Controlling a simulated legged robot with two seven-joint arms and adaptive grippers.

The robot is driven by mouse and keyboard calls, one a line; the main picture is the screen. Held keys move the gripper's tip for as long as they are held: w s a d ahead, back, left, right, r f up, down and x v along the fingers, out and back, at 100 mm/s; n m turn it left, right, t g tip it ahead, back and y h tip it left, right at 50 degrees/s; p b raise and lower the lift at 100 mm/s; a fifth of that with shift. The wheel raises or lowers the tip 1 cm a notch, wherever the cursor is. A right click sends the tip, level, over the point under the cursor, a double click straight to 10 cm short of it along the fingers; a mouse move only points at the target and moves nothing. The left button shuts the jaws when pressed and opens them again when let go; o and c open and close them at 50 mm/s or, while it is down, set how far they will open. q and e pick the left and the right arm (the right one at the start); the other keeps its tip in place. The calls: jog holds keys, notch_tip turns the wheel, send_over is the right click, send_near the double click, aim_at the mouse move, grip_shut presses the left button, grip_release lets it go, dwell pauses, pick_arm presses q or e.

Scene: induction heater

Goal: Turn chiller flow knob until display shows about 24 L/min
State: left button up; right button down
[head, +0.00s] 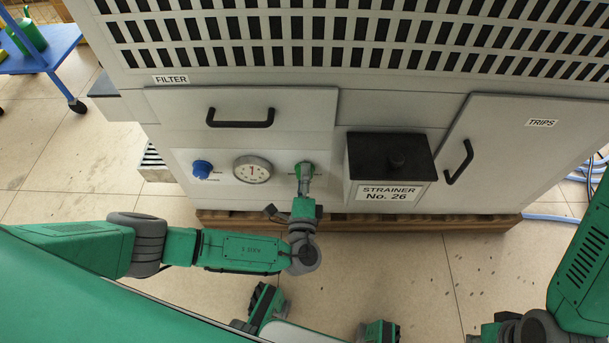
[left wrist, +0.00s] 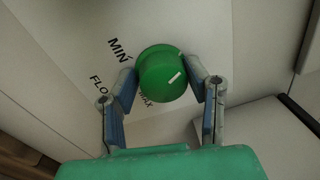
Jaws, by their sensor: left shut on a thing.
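The green flow knob (left wrist: 158,76) sits on a pale panel and has white marks on its right side. "MIN", a partly hidden "FLO" and "MAX" are printed around it. My left gripper (left wrist: 167,82) is shut on the knob, with one blue-grey finger on each side. In the head view the left gripper (head: 304,182) reaches up to the panel and covers most of the knob (head: 304,167). A round white dial gauge (head: 252,169) is left of the knob; its reading is too small to tell. My right gripper is not in view; only part of that arm shows at lower right.
A blue knob (head: 203,168) sits left of the gauge. A black-topped strainer box (head: 390,157) juts out close to the right of my left gripper. Handles stick out of the filter drawer (head: 170,105) and trips door (head: 540,150). A blue cart (head: 45,50) stands far left.

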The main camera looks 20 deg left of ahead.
pick_arm(q)
jog(key=shift+r, duration=0.1)
jog(key=o, duration=1)
jog(key=shift+a, duration=0.1)
jog(key=shift+o, duration=0.2)
jog(key=shift+s, duration=0.1)
jog(key=v, duration=0.7)
jog(key=shift+s, duration=0.2)
